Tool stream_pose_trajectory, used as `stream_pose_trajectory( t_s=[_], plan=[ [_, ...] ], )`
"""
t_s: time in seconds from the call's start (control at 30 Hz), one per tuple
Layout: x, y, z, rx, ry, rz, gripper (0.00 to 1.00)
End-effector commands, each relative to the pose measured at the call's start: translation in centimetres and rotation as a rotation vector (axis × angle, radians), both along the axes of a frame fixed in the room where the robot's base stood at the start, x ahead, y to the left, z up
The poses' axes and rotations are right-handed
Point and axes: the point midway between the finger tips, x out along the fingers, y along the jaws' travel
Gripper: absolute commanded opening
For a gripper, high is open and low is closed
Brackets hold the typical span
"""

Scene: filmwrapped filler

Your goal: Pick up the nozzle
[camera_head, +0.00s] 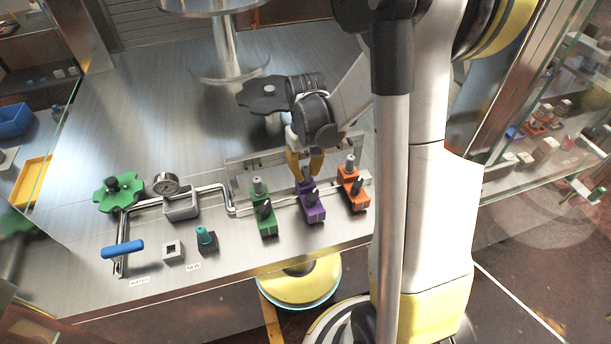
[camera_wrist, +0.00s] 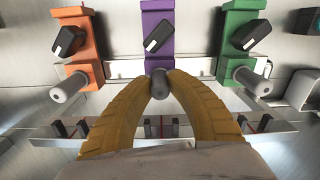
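A small grey cylindrical nozzle (camera_wrist: 157,89) sticks up from the purple valve block (camera_head: 312,208), which also shows in the wrist view (camera_wrist: 158,35). My gripper (camera_head: 306,178) reaches down over this block from behind. In the wrist view its two yellow fingers (camera_wrist: 158,76) curve in on both sides of the nozzle, and their tips appear to touch it. The nozzle still sits at the block. A separate teal-topped dark piece (camera_head: 206,238) stands on the counter near a "NEW" label.
A green valve block (camera_head: 264,216) and an orange one (camera_head: 353,190) flank the purple block closely, each with a grey cylinder and black lever. A gauge (camera_head: 166,184), pipes, a green handwheel (camera_head: 117,192), a blue handle (camera_head: 123,249) and a square socket (camera_head: 173,251) stand left.

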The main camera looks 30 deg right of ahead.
Motion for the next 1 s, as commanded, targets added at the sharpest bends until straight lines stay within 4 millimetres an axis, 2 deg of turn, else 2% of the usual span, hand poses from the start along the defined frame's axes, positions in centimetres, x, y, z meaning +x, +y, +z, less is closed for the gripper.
stream_pose_trajectory(
  t_s=[0.43, 0.57, 0.67, 0.8, 1.0],
  plan=[
    [0.0, 0.0, 0.1, 0.0, 0.0, 0.0, 0.0],
    [0.0, 0.0, 0.6, 0.0, 0.0, 0.0, 0.0],
    [0.0, 0.0, 1.7, 0.0, 0.0, 0.0, 0.0],
    [0.0, 0.0, 4.3, 0.0, 0.0, 0.0, 0.0],
    [-3.4, -3.2, 6.9, 0.0, 0.0, -0.007, 0.0]
  ],
)
